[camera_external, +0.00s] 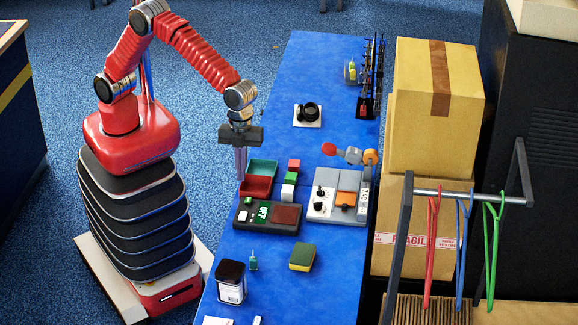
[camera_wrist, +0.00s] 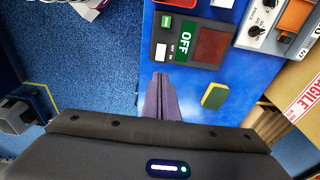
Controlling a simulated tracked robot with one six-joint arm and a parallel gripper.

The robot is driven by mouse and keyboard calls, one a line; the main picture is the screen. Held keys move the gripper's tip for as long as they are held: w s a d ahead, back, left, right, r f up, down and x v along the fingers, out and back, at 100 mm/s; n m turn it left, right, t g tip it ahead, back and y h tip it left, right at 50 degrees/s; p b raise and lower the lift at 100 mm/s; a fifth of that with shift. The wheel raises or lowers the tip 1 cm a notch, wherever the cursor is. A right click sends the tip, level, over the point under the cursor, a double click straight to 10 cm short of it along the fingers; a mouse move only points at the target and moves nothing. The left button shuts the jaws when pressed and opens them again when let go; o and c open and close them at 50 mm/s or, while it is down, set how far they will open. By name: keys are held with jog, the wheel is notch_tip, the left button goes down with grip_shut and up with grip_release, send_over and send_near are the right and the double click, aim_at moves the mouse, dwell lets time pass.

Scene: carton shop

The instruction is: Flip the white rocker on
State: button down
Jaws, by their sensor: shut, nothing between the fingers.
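A dark grey panel (camera_external: 267,228) lies on the blue table. It carries a small white rocker (camera_external: 242,216) at its left, a green button (camera_external: 249,201), a green display (camera_external: 263,212) reading OFF and a dark red plate (camera_external: 287,215). In the wrist view the white rocker (camera_wrist: 160,52) is beside the OFF display (camera_wrist: 186,42). My gripper (camera_external: 240,178) is shut and empty, pointing down above the table's left edge near the panel. In the wrist view its fingertips (camera_wrist: 160,77) appear just below the rocker, apart from it. The rocker's tilt is too small to tell.
Behind the panel are a red bin (camera_external: 257,187), a teal bin (camera_external: 262,167) and stacked small blocks (camera_external: 291,178). A grey control box (camera_external: 322,204) stands to the right. A yellow-green sponge (camera_external: 302,257) and a dark-lidded jar (camera_external: 231,282) are in front.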

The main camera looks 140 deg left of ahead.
aim_at(243, 215)
jog(key=shift+f, duration=0.15)
jog(key=f, duration=0.4)
jog(key=w+d+f, duration=0.1)
jog(key=f, duration=0.8)
jog(key=shift+w+d+f, duration=0.15)
jog(key=shift+f, duration=0.15)
jog(key=shift+f, duration=0.2)
dwell(0.3)
jog(key=shift+s+a+r, duration=0.15)
jog(key=shift+s+a, duration=0.35)
jog(key=shift+s, duration=0.05)
jog(key=shift+r, duration=0.1)
